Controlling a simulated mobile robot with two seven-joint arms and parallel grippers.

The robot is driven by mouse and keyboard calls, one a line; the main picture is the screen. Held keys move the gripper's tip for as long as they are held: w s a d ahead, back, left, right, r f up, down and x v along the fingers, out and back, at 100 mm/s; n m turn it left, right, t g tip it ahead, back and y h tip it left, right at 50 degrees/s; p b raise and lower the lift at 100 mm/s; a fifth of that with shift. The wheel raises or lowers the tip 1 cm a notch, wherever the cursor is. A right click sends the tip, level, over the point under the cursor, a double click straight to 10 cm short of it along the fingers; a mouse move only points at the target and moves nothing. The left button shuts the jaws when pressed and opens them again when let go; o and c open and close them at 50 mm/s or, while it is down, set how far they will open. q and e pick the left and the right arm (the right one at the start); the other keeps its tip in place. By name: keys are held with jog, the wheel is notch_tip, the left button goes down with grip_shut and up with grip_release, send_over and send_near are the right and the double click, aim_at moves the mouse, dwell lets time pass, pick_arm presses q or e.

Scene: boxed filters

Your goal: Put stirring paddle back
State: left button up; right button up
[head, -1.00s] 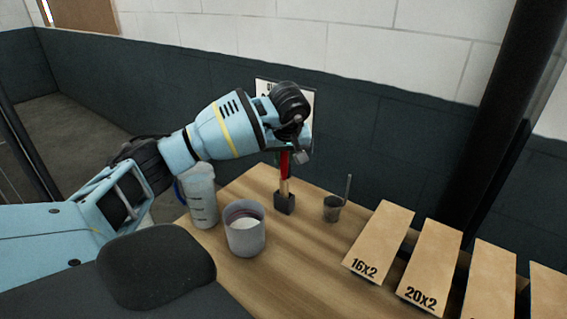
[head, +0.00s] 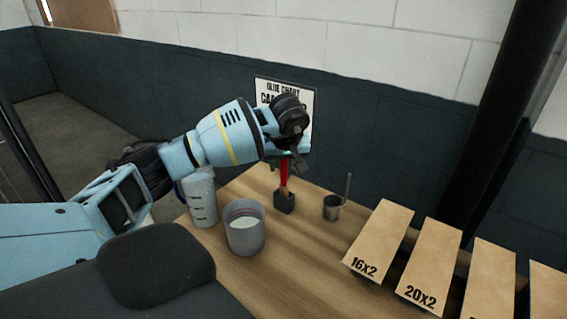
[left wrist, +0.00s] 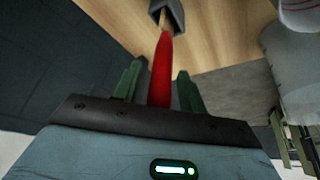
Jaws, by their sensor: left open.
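The stirring paddle, by its look, has a red handle (head: 284,173) and a wooden shaft. It stands roughly upright with its lower end at a small dark square holder (head: 284,202) on the table; the holder also shows in the left wrist view (left wrist: 168,14). My left gripper (head: 281,160) is open above the holder, at the upper part of the handle. In the left wrist view its green fingers (left wrist: 158,82) stand on either side of the red handle (left wrist: 161,75), with visible gaps on both sides. The handle's top is hidden by the gripper.
A grey tub (head: 245,236) with pale contents and a marked translucent jug (head: 202,205) stand left of the holder. A small metal cup (head: 331,210) with a thin rod stands right. Labelled cardboard boxes (head: 380,240) line the right. A wall chart (head: 302,105) hangs behind.

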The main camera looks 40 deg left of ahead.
pick_arm(q)
jog(key=shift+d+r, duration=0.1)
jog(key=shift+r, duration=0.4)
jog(key=v, duration=1.1)
jog(key=shift+s, duration=0.15)
jog(key=shift+d, duration=0.15)
